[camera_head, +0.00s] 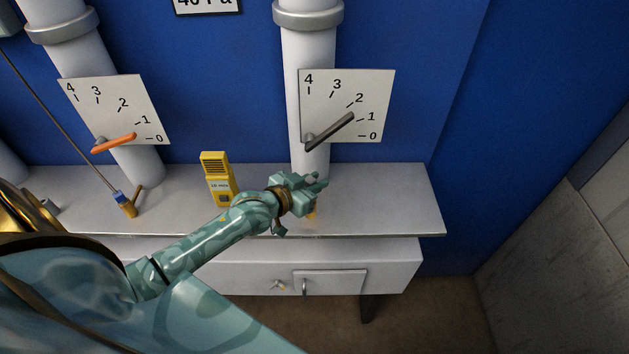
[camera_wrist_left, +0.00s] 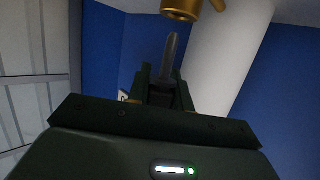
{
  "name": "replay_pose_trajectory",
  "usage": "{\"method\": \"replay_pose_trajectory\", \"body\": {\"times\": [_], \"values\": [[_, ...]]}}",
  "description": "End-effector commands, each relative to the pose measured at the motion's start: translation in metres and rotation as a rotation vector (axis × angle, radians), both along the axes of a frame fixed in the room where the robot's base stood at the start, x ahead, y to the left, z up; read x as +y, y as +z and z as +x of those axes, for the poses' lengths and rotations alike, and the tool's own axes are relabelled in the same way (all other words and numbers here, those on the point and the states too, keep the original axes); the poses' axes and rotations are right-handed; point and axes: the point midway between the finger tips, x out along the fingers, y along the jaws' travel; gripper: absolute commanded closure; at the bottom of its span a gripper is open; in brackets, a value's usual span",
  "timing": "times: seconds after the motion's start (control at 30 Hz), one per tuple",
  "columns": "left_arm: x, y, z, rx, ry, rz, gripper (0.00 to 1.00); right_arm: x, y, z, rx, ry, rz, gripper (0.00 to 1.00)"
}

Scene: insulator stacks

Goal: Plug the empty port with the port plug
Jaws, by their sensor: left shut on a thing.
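My left gripper (camera_head: 318,184) is in front of the foot of the right white pipe, just above the shelf. In the left wrist view its fingers (camera_wrist_left: 163,82) are shut on a slim grey pointed piece, which I take to be the port plug (camera_wrist_left: 170,54). In the head view the plug cannot be made out. A brass port (camera_wrist_left: 181,8) shows at the top edge of the wrist view, by the white pipe and apart from the plug's tip. In the head view a bit of brass (camera_head: 312,214) shows below my gripper, mostly hidden. My right gripper is out of view.
A yellow meter (camera_head: 217,180) stands on the grey shelf (camera_head: 390,205) left of my gripper. The left pipe's brass port (camera_head: 130,209) has a blue connector and cable in it. Gauges hang on both pipes. The shelf's right end is clear.

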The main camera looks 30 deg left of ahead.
Motion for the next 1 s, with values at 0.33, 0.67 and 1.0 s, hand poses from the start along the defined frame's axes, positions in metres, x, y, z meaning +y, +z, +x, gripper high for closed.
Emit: {"method": "replay_pose_trajectory", "body": {"times": [0.33, 0.67, 1.0], "values": [[0.0002, 0.0014, 0.0002, -0.001, 0.0, 0.0, 1.0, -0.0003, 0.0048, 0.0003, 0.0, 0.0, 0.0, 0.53], [0.0, 0.0003, 0.0001, -0.001, 0.0, 0.0, 1.0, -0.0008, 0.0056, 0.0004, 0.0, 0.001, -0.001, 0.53], [-0.0001, 0.0009, 0.0, 0.0, 0.0, 0.0, 1.0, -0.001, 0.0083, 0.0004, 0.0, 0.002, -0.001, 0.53]]}}
